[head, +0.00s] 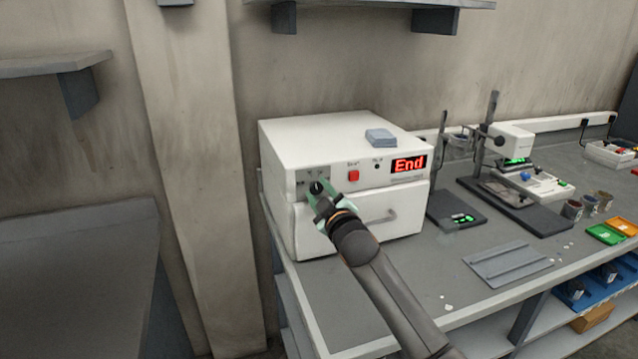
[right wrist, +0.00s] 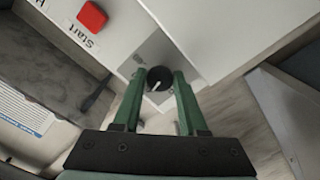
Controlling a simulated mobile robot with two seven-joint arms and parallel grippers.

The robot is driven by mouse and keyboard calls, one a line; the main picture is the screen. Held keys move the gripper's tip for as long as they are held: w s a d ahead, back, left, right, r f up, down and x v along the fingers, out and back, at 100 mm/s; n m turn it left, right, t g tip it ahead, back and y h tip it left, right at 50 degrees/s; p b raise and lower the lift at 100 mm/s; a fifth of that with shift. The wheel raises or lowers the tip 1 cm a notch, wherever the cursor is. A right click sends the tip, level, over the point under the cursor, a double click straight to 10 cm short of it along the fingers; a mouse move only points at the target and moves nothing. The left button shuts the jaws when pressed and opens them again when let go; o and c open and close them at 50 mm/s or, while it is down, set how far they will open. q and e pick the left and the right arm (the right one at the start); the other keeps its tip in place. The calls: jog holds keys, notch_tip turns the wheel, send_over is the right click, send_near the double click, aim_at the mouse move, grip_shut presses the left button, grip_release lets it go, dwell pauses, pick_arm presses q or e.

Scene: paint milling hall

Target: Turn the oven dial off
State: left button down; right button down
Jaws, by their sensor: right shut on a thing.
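The white oven (head: 278,160) stands at the left end of the bench. Its display reads "End" in red. The black dial (head: 316,187) is on a grey plate at the left of the oven's front panel. My right gripper (head: 319,191) is at the dial, its green fingers on either side of it and shut on it. In the right wrist view the dial (right wrist: 159,79) sits between the fingertips, with a white pointer line on it. The dial's markings are too small to read. My left gripper is not in view.
A blue-grey block (head: 380,136) lies on the oven. A scale (head: 456,211) and stand are to the right. A grey plate (head: 508,264) lies on the bench.

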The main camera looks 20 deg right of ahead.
jog(key=n+p, duration=0.2)
jog(key=n, duration=0.2)
jog(key=shift+r, duration=0.1)
jog(key=n+p, duration=0.1)
jog(key=n, duration=0.1)
jog(key=shift+n, duration=0.3)
jog(key=n, duration=0.2)
jog(key=shift+n+p, duration=0.3)
jog(key=shift+p, duration=0.05)
jog(key=shift+n, duration=1.7)
jog(key=shift+c, duration=2.3)
grip_release()
